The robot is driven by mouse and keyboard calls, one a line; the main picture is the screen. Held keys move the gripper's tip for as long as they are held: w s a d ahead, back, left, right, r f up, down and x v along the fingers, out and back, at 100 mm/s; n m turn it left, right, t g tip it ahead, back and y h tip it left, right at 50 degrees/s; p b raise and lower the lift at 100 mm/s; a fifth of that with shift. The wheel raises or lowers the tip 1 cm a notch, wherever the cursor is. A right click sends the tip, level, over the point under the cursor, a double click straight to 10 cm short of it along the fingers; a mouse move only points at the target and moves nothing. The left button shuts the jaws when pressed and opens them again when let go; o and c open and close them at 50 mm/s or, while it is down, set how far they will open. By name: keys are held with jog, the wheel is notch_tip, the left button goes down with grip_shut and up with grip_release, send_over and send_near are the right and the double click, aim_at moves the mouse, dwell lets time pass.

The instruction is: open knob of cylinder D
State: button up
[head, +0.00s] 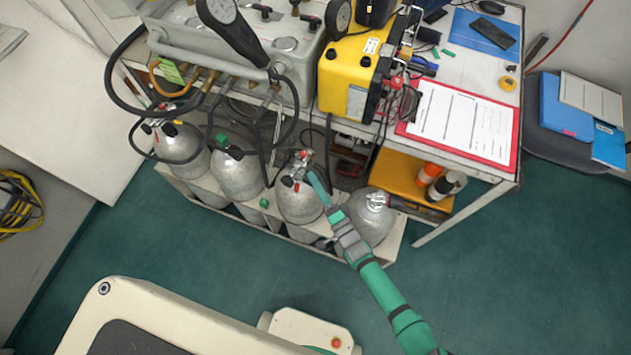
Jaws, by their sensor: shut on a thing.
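Several silver gas cylinders stand in a row on the low shelf of the cart. No letter can be read on them, so I cannot tell which is cylinder D. My gripper (313,178) reaches in from the lower right to the valve (297,168) of the third cylinder from the left (299,204). It is shut on the knob there, which its fingers largely hide. The rightmost cylinder (368,222) stands beside my wrist, partly behind it, with its own valve (378,200) on top.
The second cylinder (238,178) has a green knob (221,139); the first cylinder (180,147) is at left. Black hoses (292,122) hang from the grey panel (240,55) close above the valves. The green floor (210,250) in front is clear.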

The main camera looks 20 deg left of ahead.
jog(key=shift+n+y, duration=0.9)
jog(key=shift+n, duration=1.2)
jog(key=o, duration=1)
jog(key=shift+o, duration=0.2)
jog(key=shift+s+d+f, duration=0.2)
jog(key=shift+s+d, duration=0.05)
jog(key=shift+d, duration=0.15)
jog(key=s+d, duration=0.7)
jog(key=d, duration=0.2)
jog(key=shift+s+d, duration=0.15)
jog(key=shift+d, duration=0.25)
